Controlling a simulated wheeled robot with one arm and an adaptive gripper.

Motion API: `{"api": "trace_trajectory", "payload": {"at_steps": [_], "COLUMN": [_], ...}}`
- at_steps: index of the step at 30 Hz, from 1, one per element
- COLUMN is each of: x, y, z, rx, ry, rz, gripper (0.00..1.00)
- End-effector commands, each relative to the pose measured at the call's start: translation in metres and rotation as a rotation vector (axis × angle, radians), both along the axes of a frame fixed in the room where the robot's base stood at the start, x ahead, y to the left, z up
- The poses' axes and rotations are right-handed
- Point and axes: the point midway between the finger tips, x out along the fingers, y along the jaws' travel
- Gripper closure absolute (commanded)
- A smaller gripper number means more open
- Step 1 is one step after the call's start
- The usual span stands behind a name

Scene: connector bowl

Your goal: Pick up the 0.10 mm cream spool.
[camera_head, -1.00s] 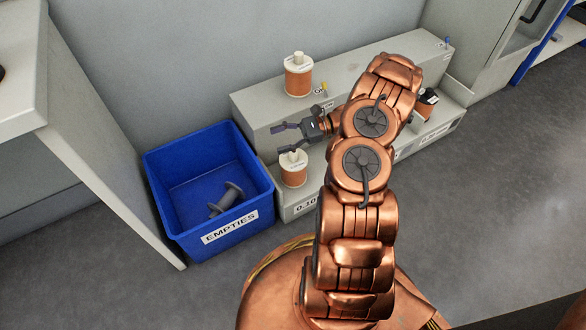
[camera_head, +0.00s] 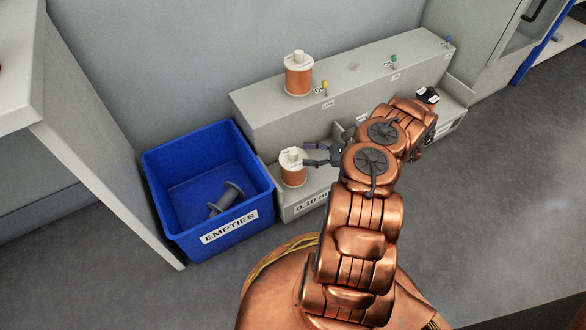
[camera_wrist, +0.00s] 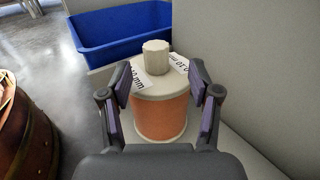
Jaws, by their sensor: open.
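The cream spool (camera_head: 293,168) wound with copper wire stands upright on the lower step, above a label that reads 0.10 m, the rest being hidden by my arm. In the wrist view the spool (camera_wrist: 160,115) has a cream top flange with a knob and white labels, one partly reading "mm". My gripper (camera_head: 306,155) is open at the spool's right side. In the wrist view my gripper's fingers (camera_wrist: 161,98) stand either side of the spool's near part, with gaps visible and no clear contact.
A blue bin (camera_head: 225,235) labelled EMPTIES, holding a grey empty spool (camera_head: 227,197), stands just left of the step. Another copper-wound cream spool (camera_head: 298,75) stands on the upper step (camera_head: 260,118). A black-topped spool (camera_head: 428,95) shows at right, partly behind my arm.

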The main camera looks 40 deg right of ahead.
Motion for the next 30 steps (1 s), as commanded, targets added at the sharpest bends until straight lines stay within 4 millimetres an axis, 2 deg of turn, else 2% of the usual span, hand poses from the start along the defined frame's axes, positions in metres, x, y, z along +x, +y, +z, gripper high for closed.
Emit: {"api": "trace_trajectory", "payload": {"at_steps": [8, 19, 27, 30], "x": [0.007, 0.028, 0.03, 0.03], "y": [0.01, 0.042, 0.044, 0.044], "z": [0.002, 0.006, 0.008, 0.008], "rx": [0.0, -0.002, 0.0, 0.0], "ry": [0.0, 0.001, 0.001, 0.001], "rz": [-0.002, 0.001, -0.001, -0.001], "gripper": [0.38, 0.38, 0.38, 0.48]}}
